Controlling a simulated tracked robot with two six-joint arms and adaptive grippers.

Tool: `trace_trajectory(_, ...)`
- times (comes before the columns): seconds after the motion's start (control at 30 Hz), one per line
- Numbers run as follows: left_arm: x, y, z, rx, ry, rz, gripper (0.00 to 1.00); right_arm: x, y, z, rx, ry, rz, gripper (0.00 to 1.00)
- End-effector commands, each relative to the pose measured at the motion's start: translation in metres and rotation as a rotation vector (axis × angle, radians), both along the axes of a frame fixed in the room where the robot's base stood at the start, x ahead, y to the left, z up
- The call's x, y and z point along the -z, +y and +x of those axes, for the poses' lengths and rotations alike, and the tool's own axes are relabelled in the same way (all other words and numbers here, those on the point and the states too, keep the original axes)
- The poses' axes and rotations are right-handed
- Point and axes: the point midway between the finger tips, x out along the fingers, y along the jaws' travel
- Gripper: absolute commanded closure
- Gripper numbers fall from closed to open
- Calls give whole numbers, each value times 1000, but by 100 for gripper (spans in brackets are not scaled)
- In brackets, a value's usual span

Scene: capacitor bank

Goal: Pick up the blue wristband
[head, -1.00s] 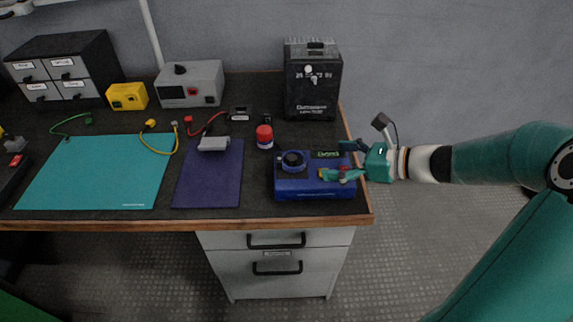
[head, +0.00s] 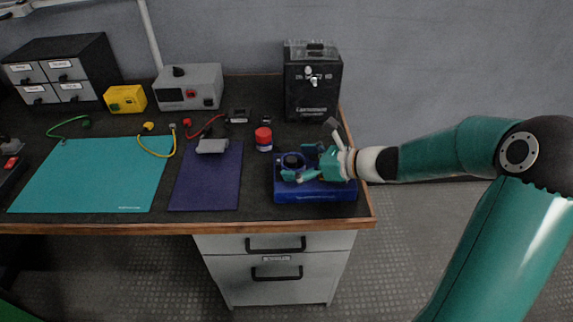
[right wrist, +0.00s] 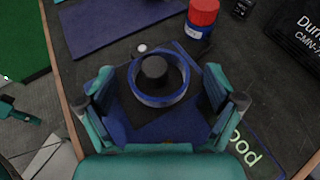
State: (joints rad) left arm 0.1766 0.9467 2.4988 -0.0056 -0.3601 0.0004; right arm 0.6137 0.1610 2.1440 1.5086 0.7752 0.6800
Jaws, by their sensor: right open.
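The blue wristband (right wrist: 178,97) is a ring lying around a black knob (right wrist: 154,70) on top of a blue device. In the head view the blue device (head: 315,196) stands near the front right corner of the table. My right gripper (head: 294,176) is open over the device, reaching in from the right. In the right wrist view its two fingers (right wrist: 164,103) are spread on either side of the ring, apart from it. The gripper partly hides the device in the head view.
A red-capped jar (head: 264,139) stands behind the device, and a tall black case (head: 312,92) at the back right. A dark blue mat (head: 206,185) and a teal mat (head: 92,178) lie left. The table's front edge (head: 270,227) is close.

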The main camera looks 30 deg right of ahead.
Motion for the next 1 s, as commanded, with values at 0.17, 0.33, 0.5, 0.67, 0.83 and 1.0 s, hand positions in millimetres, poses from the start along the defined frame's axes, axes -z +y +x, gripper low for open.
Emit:
trace_trajectory(0.17, 0, 0, 0, 0, 0, 0, 60, 0, 0, 0, 0, 0, 0, 20)
trace_trajectory(0.33, 0, 0, 0, 0, 0, 0, 60, 0, 0, 0, 0, 0, 0, 48)
trace_trajectory(0.5, 0, 0, 0, 0, 0, 0, 60, 0, 0, 0, 0, 0, 0, 62)
trace_trajectory(0.67, 0, 0, 0, 0, 0, 0, 60, -1, 0, 0, 0, 0, 0, 62)
trace_trajectory(0.83, -5, 0, 0, 0, 0, 0, 60, -11, 0, 0, 0, -2, 0, 62)
trace_trajectory(1.0, -17, 0, 0, 0, 0, 0, 60, -41, 0, 0, -1, -5, -2, 62)
